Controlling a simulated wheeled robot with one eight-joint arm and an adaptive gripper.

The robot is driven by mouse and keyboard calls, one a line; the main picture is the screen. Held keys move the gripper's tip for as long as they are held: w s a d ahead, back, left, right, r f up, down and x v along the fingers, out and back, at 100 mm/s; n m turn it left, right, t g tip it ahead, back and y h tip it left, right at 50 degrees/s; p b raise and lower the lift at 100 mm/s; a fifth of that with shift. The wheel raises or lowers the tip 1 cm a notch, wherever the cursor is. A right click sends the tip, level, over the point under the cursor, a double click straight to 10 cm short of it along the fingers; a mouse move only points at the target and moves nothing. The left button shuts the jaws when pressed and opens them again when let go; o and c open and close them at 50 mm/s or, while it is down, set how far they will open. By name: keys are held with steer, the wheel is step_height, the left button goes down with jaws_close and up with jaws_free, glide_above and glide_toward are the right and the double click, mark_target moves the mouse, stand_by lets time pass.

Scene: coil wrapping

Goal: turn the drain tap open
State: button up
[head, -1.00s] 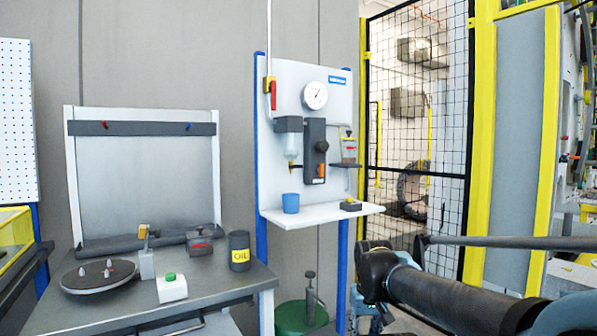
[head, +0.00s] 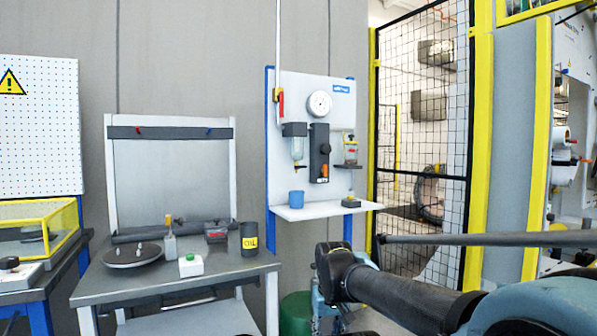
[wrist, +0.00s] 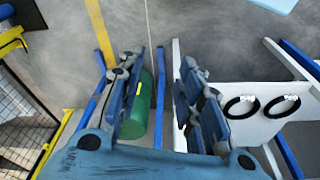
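The clear filter bowl (head: 297,148) hangs under a dark head on the left of the upright panel (head: 345,100), in the head view. A small dark fitting (head: 298,167) shows at its lower end. This looks like the drain tap, but it is too small to tell which way it is turned. My gripper shows in the wrist view (wrist: 157,75) with its two fingers wide apart and nothing held between them. It points down towards the floor, well below and apart from the bowl. In the head view my arm reaches in from the lower right.
A blue cup (head: 296,199) stands on the white shelf (head: 325,209) below the bowl. A green drum (head: 296,313) stands on the floor below. A mesh fence (head: 425,130) is at right.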

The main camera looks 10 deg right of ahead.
mark_target(300, 167)
steer(key=shift+o, duration=1)
steer(key=o, duration=0.5)
steer(key=shift+a+r+m+y, duration=0.3)
steer(key=shift+a+r+m, duration=0.25)
steer(key=shift+r, duration=0.25)
steer(key=w+a+r+m+t+y, duration=0.3)
steer(key=w+r+m, duration=0.5)
steer(key=r, duration=0.2)
steer(key=w+a+r+m+t+y, duration=0.2)
steer(key=w+r+m+t+y, duration=0.15)
steer(key=w+r+m, duration=0.45)
steer(key=w+d+r+m+t+h, duration=0.1)
steer(key=w+d+r+m+t, duration=0.3)
steer(key=r, duration=0.3)
steer(key=w+d+r+m+t, duration=0.2)
steer(key=w+d+r+m, duration=0.15)
steer(key=r+m, duration=0.35)
steer(key=w+d+r+m+t+h, duration=0.1)
steer(key=w+d+r+m+t, duration=0.3)
steer(key=r, duration=0.4)
steer(key=shift+m+g+y, duration=0.25)
steer(key=shift+g, duration=0.5)
steer(key=x, duration=1.6)
steer(key=shift+w+a, duration=0.1)
steer(key=shift+w, duration=0.05)
